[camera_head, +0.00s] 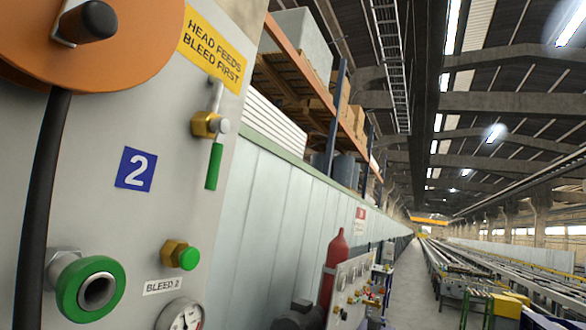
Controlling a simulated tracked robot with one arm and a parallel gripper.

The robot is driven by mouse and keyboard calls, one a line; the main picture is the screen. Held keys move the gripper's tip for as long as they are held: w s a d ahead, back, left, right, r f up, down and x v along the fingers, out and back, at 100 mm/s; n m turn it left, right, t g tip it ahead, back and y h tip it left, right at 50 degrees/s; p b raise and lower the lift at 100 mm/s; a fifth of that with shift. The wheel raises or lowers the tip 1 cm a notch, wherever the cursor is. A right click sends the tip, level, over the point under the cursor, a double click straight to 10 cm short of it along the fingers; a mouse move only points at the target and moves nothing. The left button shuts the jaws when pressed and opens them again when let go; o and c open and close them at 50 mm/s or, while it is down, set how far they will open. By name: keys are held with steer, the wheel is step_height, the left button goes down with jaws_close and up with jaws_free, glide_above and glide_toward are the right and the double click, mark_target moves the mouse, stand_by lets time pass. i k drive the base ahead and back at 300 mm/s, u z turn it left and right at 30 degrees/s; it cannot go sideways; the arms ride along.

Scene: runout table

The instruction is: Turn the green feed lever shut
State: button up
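The green feed lever (214,166) hangs straight down from a brass valve body (208,125) on a pale grey panel (120,230). A thin metal pipe rises from the valve. The lever lies in line with this pipe. A blue plate with a white 2 (135,169) is to the lever's left. My gripper is not in view, and nothing is seen touching the lever.
An orange reel (90,50) with a black hose (42,200) fills the left. Below the lever are a green bleed knob (188,258), a green-ringed port (90,290) and a gauge (180,316). A red cylinder (335,265) stands farther back. An open aisle (404,280) runs right.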

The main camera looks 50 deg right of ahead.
mark_target(221, 126)
steer(key=z, duration=0.6)
steer(key=i, duration=0.3)
steer(key=z, duration=0.1)
